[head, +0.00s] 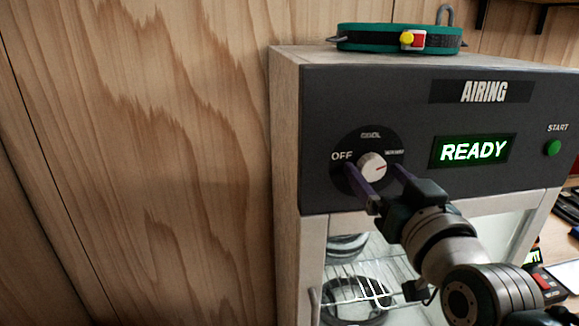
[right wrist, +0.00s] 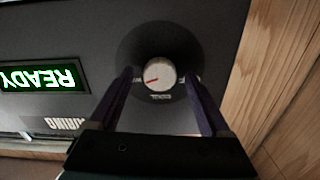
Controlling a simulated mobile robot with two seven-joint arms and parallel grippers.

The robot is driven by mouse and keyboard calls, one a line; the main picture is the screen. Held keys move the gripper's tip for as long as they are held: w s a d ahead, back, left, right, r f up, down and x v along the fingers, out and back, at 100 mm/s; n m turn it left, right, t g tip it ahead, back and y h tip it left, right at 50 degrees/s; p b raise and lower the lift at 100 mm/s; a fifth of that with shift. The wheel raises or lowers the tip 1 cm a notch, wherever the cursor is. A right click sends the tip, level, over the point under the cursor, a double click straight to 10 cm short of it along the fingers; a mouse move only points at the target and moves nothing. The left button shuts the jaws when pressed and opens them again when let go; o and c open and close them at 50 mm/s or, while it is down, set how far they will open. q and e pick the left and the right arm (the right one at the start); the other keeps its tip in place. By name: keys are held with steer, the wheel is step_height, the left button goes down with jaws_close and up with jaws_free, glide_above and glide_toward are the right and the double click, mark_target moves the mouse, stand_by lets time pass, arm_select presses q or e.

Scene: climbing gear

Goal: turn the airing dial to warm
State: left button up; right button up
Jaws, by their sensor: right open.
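The airing dial is a pale round knob (head: 372,166) on a black disc on the cabinet's dark front panel. Its red mark points right, toward a small label that is hard to read; OFF is at the left and another label, seemingly COOL, at the top. The knob also shows upside down in the right wrist view (right wrist: 160,74), its red mark toward the left. My right gripper (head: 375,170) is open, its two purple fingers on either side of the knob. In the right wrist view a gap shows between each finger and the knob. My left gripper is out of view.
A green lit READY display (head: 474,151) and a green START button (head: 553,148) are right of the dial. A green strap or harness (head: 370,38) lies on top of the cabinet. Below is a glazed door with a wire rack (head: 345,288) inside. Wooden wall (head: 140,160) fills the left.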

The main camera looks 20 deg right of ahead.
steer(key=shift+s, duration=0.1)
steer(key=b+v, duration=0.2)
steer(key=v, duration=0.7)
steer(key=shift+s+a, duration=0.2)
steer(key=shift+s, duration=0.15)
